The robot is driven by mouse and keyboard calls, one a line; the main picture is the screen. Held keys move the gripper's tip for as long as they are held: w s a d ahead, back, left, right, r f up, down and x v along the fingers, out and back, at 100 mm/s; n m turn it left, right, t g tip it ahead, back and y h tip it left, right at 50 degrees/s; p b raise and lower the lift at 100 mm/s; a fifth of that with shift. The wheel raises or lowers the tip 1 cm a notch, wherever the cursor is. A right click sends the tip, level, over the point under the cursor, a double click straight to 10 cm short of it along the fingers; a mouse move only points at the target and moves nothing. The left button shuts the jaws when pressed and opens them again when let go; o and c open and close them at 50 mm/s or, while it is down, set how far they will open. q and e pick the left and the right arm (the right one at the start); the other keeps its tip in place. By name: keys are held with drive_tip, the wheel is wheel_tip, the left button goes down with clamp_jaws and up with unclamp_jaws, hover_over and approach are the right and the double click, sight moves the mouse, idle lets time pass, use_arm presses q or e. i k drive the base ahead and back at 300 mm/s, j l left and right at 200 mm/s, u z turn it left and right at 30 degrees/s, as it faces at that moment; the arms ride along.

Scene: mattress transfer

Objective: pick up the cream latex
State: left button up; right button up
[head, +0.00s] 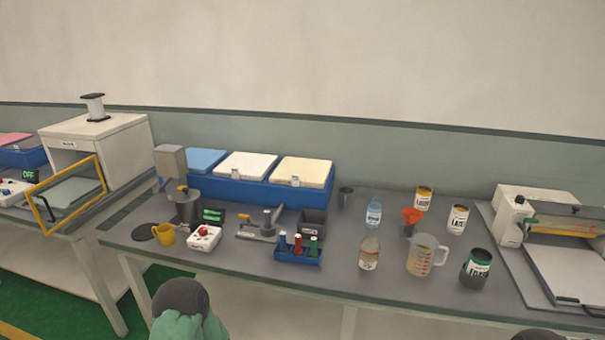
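A cream slab (305,172) lies at the right end of a long blue bin (257,190) at the back of the table, with a small tag on its front edge. A white slab (246,165) and a blue slab (203,160) lie to its left in the same bin. Several labelled cans stand at the right: one with an orange-yellow top (424,198), a white one (458,219) and a dark green one (475,269). Some labels seem to read latex, but they are too small to be sure. Neither gripper shows; only rounded parts of my arms appear at the bottom edge.
A white press (100,140) is at left, another machine (517,215) at right.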

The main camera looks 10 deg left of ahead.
sight(296, 172)
drive_tip(key=u, duration=0.65)
drive_tip(key=i+l+u, duration=0.2)
drive_tip(key=i+u, duration=0.3)
drive_tip(key=i+l+u, duration=0.3)
drive_tip(key=u, duration=0.2)
drive_tip(key=l, duration=0.1)
